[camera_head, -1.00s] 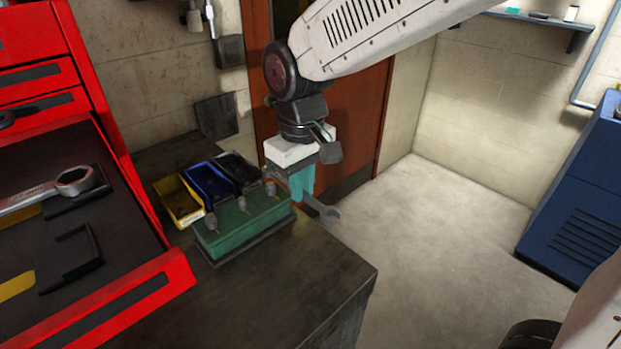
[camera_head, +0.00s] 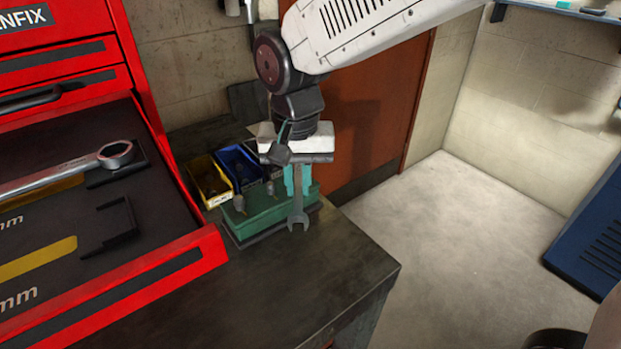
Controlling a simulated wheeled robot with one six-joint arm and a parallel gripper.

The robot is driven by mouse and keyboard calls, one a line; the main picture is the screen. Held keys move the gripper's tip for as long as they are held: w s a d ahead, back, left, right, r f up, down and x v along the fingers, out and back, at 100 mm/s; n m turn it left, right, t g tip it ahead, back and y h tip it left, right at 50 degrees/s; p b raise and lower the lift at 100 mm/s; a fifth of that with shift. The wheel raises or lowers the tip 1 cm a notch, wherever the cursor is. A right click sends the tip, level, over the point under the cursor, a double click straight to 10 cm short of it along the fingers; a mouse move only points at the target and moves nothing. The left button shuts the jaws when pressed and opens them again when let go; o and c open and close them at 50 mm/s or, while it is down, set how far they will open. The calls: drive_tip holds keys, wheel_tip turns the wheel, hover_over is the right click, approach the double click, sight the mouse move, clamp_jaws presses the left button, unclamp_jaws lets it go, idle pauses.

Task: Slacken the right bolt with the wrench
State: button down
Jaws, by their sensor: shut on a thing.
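My gripper (camera_head: 297,182), with teal fingers, is shut on a grey open-ended wrench (camera_head: 298,213). The wrench's open jaw points down toward the camera, in front of the right end of the green block (camera_head: 265,217). The block sits on the dark workbench. Two bolts show on its top, a left one (camera_head: 240,203) and a middle one (camera_head: 270,188). The right bolt is hidden behind my gripper. I cannot tell whether the wrench touches the block.
Yellow (camera_head: 203,197), blue (camera_head: 228,158) and black bins stand behind the block. A red tool chest's open drawer (camera_head: 150,275) at left holds a large ring wrench (camera_head: 70,172). The front of the workbench (camera_head: 320,275) is clear.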

drive_tip(key=shift+w+a+m, duration=0.25)
drive_tip(key=shift+a+m, duration=0.85)
drive_tip(key=shift+m, duration=0.2)
drive_tip(key=shift+w+a+m, duration=0.2)
drive_tip(key=shift+a+m, duration=0.85)
drive_tip(key=shift+m, duration=0.25)
drive_tip(key=shift+f, duration=0.25)
drive_tip(key=shift+f, duration=0.7)
drive_tip(key=shift+f, duration=0.35)
drive_tip(key=shift+f, duration=0.35)
